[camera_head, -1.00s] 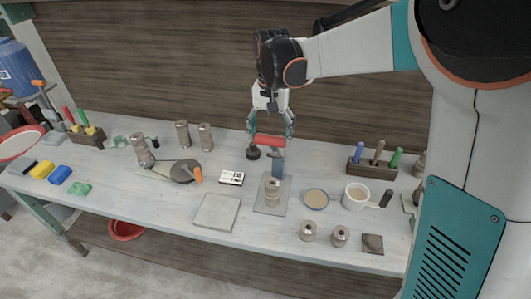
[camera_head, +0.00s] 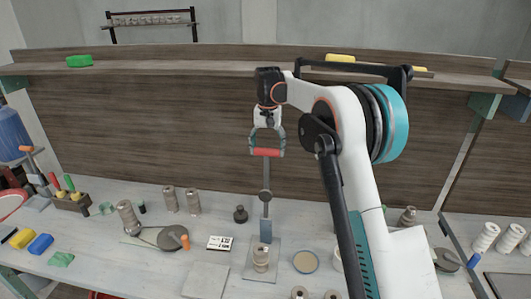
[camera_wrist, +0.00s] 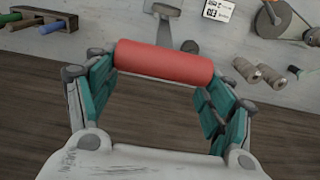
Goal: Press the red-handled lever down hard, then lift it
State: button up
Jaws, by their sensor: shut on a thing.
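The red handle (camera_head: 266,153) of the lever is held up high in front of the wooden back panel. My gripper (camera_head: 267,145) is above it, with its fingers shut on the handle from both sides. The lever's grey arm (camera_head: 266,178) runs down, nearly upright, to a blue-grey post (camera_head: 266,231) on a plate on the bench. A brown ribbed cylinder (camera_head: 261,258) stands on that plate, in front of the post. In the wrist view the red handle (camera_wrist: 163,62) lies across between my teal finger pads.
A round tan-filled dish (camera_head: 305,262) is right of the press. A small dark weight (camera_head: 240,214) and a white card (camera_head: 220,243) are to its left. Above, a shelf (camera_head: 200,66) runs along the panel. The air around the handle is clear.

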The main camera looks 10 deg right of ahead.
jog(key=shift+w+d, duration=0.35)
jog(key=shift+w, duration=0.5)
jog(key=o, duration=1.5)
jog(key=shift+w+d+f, duration=0.1)
jog(key=shift+w+f, duration=0.05)
notch_tip(320, 180, up, 12)
jog(key=shift+r, duration=0.1)
jog(key=shift+s, duration=0.2)
